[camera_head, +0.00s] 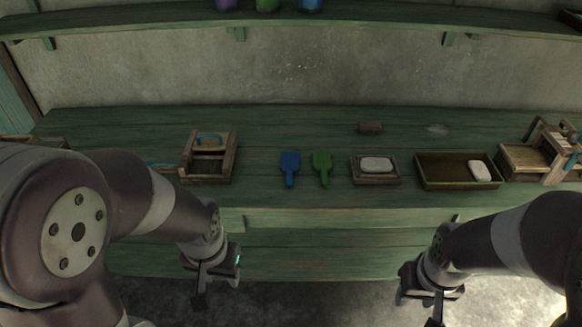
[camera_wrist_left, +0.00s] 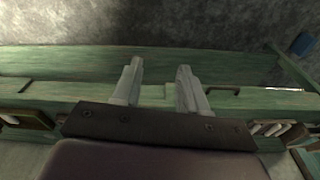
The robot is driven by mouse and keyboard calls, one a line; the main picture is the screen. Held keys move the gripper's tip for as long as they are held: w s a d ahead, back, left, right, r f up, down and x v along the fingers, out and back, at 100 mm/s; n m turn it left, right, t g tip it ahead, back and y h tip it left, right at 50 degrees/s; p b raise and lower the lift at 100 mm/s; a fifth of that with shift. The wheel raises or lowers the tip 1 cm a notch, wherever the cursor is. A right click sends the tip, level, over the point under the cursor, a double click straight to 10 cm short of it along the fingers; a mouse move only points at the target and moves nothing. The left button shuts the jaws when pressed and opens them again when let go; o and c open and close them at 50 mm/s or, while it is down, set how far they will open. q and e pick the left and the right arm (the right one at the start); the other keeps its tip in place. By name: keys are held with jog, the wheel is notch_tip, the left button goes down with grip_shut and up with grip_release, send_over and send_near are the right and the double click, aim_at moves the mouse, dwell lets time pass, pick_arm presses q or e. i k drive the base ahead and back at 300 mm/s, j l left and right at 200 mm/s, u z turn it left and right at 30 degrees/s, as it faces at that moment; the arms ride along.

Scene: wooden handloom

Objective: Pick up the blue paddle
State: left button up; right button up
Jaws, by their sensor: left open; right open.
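The blue paddle (camera_head: 289,168) lies flat on the green wooden bench, left of a green paddle (camera_head: 322,167), with its handle toward the front edge. My left gripper (camera_head: 216,292) is open and empty, in front of the bench and below its top, to the left of and nearer than the blue paddle. Its two fingers show apart in the left wrist view (camera_wrist_left: 158,80); the blue paddle cannot be made out there. My right gripper (camera_head: 430,309) is open and empty, low in front of the bench on the right.
On the bench stand a wooden frame box (camera_head: 209,155) at left, a small tray with a white bar (camera_head: 376,165), a larger tray (camera_head: 440,176) and a wooden loom-like device (camera_head: 540,152) at right. A small brown block (camera_head: 370,128) lies behind. A shelf (camera_head: 290,18) runs above.

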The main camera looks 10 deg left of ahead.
aim_at(289, 161)
jog(key=i+l+u, duration=0.1)
jog(key=i, duration=0.35)
jog(key=i+l+u, duration=0.1)
jog(key=i, duration=0.35)
jog(key=i+l+u, duration=0.1)
jog(key=i+l, duration=0.15)
jog(key=i, duration=0.2)
